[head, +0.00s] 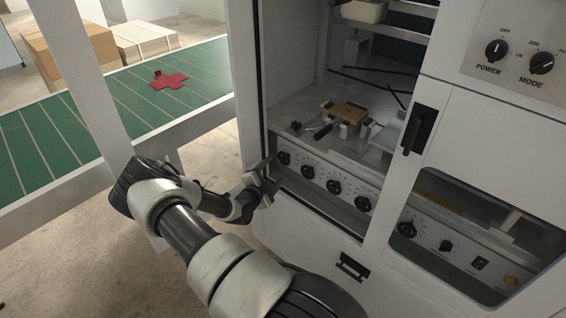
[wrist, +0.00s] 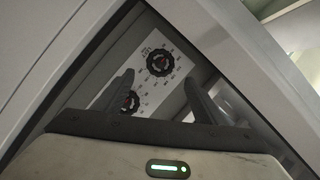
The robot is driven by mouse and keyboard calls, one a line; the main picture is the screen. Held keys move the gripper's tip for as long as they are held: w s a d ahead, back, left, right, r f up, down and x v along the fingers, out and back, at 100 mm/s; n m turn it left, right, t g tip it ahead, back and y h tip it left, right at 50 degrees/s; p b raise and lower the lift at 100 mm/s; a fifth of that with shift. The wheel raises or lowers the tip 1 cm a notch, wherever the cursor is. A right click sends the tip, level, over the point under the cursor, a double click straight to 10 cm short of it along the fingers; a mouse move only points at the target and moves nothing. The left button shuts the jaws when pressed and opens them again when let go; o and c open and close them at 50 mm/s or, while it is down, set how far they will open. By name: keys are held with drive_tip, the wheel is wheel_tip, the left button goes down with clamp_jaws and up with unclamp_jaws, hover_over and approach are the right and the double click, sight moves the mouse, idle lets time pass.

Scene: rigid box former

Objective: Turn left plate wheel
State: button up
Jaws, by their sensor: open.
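Several black wheels sit in a row on a pale panel inside the machine's open bay. The leftmost wheel (head: 284,158) is closest to my gripper (head: 266,176), which is at the bay's left edge, just below and left of that wheel. In the wrist view two wheels show on the panel, an upper wheel (wrist: 160,62) and a lower wheel (wrist: 130,101) partly hidden by a finger. My gripper (wrist: 160,80) is open and empty, its fingers pointing toward the panel. I see no contact with a wheel.
The bay's white left frame post (head: 246,80) stands close to my gripper. A door with a black handle (head: 418,130) is on the right. A green conveyor (head: 110,110) carrying a red cross-shaped piece (head: 169,81) lies to the left.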

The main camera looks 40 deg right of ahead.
sight(284, 160)
drive_tip(key=b+x, duration=0.1)
drive_tip(key=x, duration=0.8)
drive_tip(key=shift+w+d, duration=0.1)
drive_tip(key=shift+d, duration=0.25)
drive_tip(key=shift+c, duration=0.5)
drive_tip(key=c, duration=0.9)
drive_tip(key=shift+f, duration=0.1)
drive_tip(key=shift+c, duration=0.2)
